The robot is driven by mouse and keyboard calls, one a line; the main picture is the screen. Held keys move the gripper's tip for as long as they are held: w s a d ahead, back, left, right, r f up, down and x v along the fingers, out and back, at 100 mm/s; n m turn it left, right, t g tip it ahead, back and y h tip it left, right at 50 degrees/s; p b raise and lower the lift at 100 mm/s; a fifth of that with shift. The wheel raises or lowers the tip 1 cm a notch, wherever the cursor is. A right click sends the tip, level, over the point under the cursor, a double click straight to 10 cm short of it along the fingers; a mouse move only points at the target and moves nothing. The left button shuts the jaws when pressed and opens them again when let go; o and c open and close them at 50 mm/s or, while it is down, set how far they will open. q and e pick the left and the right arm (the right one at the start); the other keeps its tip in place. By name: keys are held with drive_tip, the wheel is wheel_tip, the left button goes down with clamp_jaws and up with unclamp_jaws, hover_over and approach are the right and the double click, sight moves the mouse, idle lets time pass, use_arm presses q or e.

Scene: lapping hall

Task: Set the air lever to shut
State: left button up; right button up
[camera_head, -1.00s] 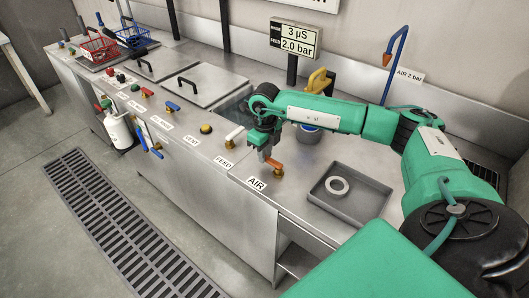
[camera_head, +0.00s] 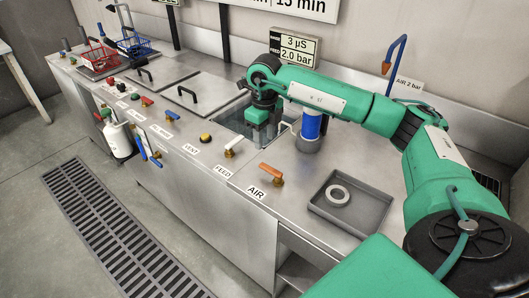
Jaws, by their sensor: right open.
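The air lever (camera_head: 271,170) has an orange handle on a brass body. It stands on the counter behind the AIR label (camera_head: 257,192). Its handle points up-left in the picture, roughly along the counter's front edge. My right gripper (camera_head: 258,134) hangs pointing down beyond the lever, over the edge of the sunken basin. It is apart from the lever and holds nothing that I can see; its fingertips are partly hard to make out. My left gripper is not in view.
The feed lever (camera_head: 235,143) stands left of the air lever. A blue cylinder (camera_head: 311,125) stands behind it, under my right arm. A grey tray (camera_head: 360,215) with a white ring (camera_head: 338,194) lies to the right. The counter around the air lever is clear.

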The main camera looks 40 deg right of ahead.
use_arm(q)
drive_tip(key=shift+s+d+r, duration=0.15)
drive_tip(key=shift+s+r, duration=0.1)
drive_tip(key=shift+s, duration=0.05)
use_arm(e)
wheel_tip(320, 180, up, 4)
drive_tip(key=shift+f, duration=0.1)
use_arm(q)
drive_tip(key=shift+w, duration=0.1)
